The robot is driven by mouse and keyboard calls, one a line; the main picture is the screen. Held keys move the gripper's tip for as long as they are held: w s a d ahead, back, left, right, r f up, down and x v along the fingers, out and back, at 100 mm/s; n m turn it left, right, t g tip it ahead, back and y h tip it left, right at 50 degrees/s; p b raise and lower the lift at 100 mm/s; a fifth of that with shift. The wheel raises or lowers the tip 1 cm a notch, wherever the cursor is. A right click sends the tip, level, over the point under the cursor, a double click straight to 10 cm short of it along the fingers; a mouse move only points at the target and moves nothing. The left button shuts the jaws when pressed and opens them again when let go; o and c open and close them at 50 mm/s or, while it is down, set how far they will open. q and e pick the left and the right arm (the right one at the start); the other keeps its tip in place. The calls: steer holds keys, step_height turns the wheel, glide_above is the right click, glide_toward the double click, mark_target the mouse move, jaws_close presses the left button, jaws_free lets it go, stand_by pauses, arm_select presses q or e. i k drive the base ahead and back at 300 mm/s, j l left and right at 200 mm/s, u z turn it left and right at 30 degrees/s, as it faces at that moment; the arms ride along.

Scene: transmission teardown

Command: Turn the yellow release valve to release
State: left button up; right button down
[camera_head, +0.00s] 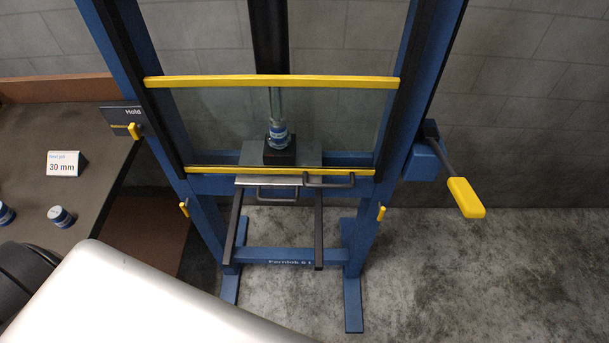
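The yellow release valve (134,130) is a small lever on a dark plate (118,116) at the left post of a blue press frame (207,225). The plate's label appears to read "Hold", and the lever points roughly sideways across the plate's lower part. Neither of my grippers shows in the head view, so where they are relative to the valve cannot be told.
A guard with yellow bars (270,82) covers the press opening. Behind it the ram meets a silver-blue part (278,136) on a black block (279,153). A yellow-handled lever (466,198) juts out right. A workbench (100,185) stands left.

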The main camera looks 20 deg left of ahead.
mark_target(135, 129)
steer(key=u, duration=1.75)
steer(key=i+l+u, duration=0.1)
steer(key=i+l, duration=0.1)
